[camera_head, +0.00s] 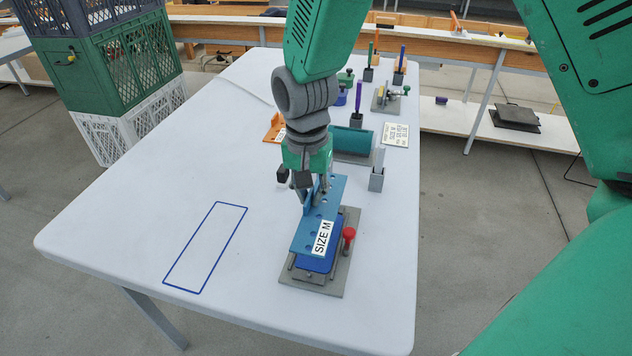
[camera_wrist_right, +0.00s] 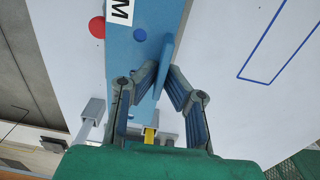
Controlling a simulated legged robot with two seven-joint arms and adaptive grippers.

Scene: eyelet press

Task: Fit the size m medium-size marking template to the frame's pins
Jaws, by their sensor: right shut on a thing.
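The medium marking template (camera_head: 304,240) is a long blue plate with a row of holes and a white "SIZE M" label. My right gripper (camera_head: 312,194) is shut on its upright fin, seen in the right wrist view (camera_wrist_right: 164,76) with a finger on each side. The plate lies over the grey frame (camera_head: 318,285), roughly lined up with it, with its far end reaching beyond. The frame has a blue pad (camera_head: 314,265) and a red knob (camera_head: 349,233) at its right. The template hides most of the pins, and whether it touches them cannot be told. My left gripper is not in view.
A blue outlined rectangle (camera_head: 205,247) is bare on the white table (camera_head: 110,222). Behind the frame stand a teal rack (camera_head: 352,140), a small grey holder (camera_head: 377,179), an orange piece (camera_head: 272,132) and a label card (camera_head: 395,134). Several tools stand farther back. Crates (camera_head: 110,65) stand left of the table.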

